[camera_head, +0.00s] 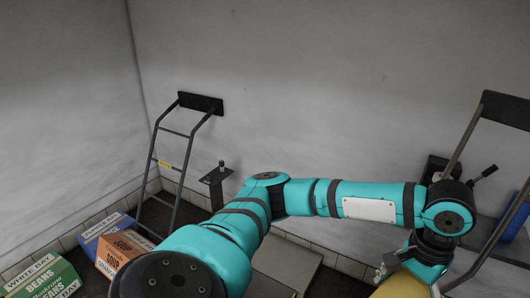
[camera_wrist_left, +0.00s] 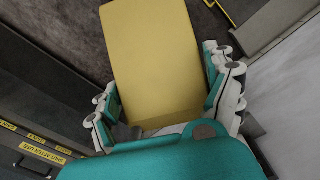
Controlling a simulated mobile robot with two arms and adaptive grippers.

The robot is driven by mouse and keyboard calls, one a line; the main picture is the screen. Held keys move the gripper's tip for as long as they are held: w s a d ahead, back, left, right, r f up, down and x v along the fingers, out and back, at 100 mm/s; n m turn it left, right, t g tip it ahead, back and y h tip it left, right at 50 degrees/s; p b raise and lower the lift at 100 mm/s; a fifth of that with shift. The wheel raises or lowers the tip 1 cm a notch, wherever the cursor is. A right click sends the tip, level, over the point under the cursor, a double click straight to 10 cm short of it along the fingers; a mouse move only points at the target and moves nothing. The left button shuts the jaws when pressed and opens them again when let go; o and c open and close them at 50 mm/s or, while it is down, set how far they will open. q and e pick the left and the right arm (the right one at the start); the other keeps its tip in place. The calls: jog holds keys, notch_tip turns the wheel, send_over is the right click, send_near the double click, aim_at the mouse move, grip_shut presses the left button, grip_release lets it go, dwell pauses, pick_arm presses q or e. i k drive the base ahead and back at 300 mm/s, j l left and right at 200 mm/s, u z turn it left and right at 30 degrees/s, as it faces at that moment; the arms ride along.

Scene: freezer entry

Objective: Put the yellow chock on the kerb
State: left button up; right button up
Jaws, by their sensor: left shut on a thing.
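The yellow chock (camera_wrist_left: 153,60) fills the middle of the left wrist view, between the two finger sets of my left gripper (camera_wrist_left: 166,95). The gripper is shut on it, with fingers along both of its sides. In the head view only a yellow part of the chock (camera_head: 401,287) shows at the bottom edge, below my left gripper (camera_head: 412,276). A pale tiled kerb (camera_head: 340,263) runs along the foot of the wall, partly hidden by my arm. I cannot tell the height of the chock above the floor. My right gripper is not in view.
Another frame (camera_head: 468,140) stands at the right, close to my gripper. Green (camera_head: 42,277), orange (camera_head: 121,252) and blue (camera_head: 100,230) boxes lie at the lower left. A dark unit with yellow labels (camera_wrist_left: 42,152) borders the wrist view.

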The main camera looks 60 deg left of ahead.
aim_at(287, 260)
jog(key=i+u, duration=0.35)
jog(key=i, duration=0.15)
jog(key=i+l+u, duration=0.1)
jog(key=i+u, duration=0.25)
jog(key=i, duration=0.15)
jog(key=i+l+u, duration=0.35)
jog(key=i, duration=0.15)
jog(key=i+l+u, duration=0.35)
jog(key=i+j+u, duration=0.3)
jog(key=i+u, duration=0.15)
jog(key=i, duration=0.2)
jog(key=i+u, duration=0.4)
jog(key=i, duration=0.3)
